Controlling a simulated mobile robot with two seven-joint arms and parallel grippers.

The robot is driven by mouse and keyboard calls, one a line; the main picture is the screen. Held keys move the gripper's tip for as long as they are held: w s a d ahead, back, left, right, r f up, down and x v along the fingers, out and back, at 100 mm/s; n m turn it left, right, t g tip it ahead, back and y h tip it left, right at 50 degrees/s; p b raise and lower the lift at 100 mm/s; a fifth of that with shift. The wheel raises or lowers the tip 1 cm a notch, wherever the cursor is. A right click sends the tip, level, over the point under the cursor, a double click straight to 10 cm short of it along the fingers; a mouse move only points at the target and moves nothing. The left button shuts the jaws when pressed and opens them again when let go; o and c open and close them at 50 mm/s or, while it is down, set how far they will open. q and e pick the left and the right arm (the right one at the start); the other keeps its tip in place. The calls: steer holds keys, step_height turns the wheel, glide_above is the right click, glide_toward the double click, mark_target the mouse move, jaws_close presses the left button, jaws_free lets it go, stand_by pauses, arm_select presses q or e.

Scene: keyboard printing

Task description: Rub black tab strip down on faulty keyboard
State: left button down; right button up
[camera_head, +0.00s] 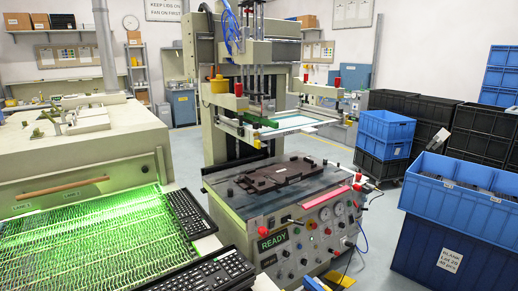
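One black keyboard (188,213) lies lengthwise along the right edge of the green-lit mesh belt. A second black keyboard (208,274) lies at the front, partly cut off by the bottom edge of the picture. I cannot tell from this view which keyboard is faulty. I cannot make out a black tab strip on either one. Neither of my grippers shows in the head view.
A mesh conveyor belt (80,238) fills the lower left. A printing press stands in the middle, with a dark fixture (279,175) on its bed and a "READY" sign (272,241). Blue crates (462,190) and black crates stand at the right. Grey floor shows between.

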arm_select(q)
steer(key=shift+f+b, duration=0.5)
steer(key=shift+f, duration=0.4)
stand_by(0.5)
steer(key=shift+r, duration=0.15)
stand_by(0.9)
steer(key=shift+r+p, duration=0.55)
steer(key=shift+p, duration=0.4)
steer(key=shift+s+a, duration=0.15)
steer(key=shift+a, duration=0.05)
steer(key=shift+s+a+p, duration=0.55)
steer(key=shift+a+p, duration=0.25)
steer(key=shift+p, duration=0.15)
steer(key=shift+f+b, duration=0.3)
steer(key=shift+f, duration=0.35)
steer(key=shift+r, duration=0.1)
